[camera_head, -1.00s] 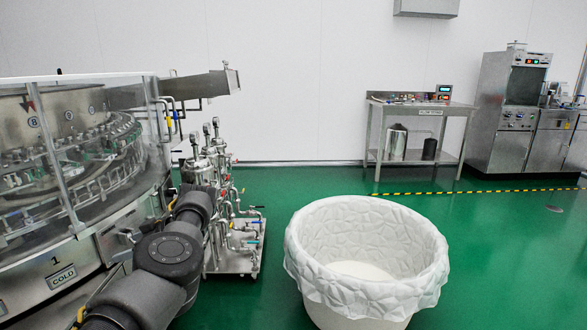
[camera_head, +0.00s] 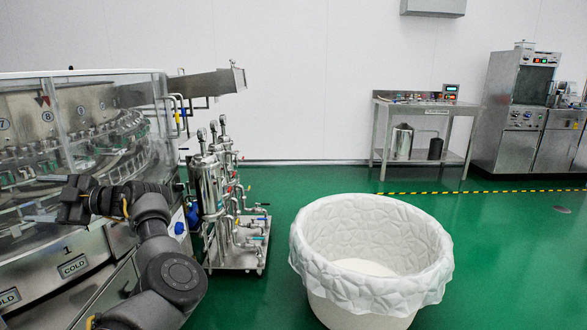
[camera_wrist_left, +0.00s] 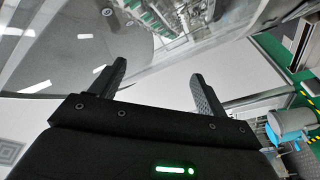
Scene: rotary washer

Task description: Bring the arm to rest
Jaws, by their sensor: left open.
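My left arm (camera_head: 155,240) rises from the bottom and bends left in the head view. My left gripper (camera_head: 70,200) is in front of the rotary washer (camera_head: 75,125), close to its clear guard. In the left wrist view the gripper (camera_wrist_left: 158,80) has its two dark fingers spread apart with nothing between them. The washer's clear guard (camera_wrist_left: 150,60) fills much of the view beyond the fingers. I cannot tell whether the fingers touch it. My right gripper is not in view.
A pipe-and-valve cart (camera_head: 238,255) stands right of my arm. A large white lined bin (camera_head: 430,280) stands on the green floor. A steel table (camera_head: 425,103) and steel machines (camera_head: 515,110) stand at the back right. Floor between the bin and the back wall is clear.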

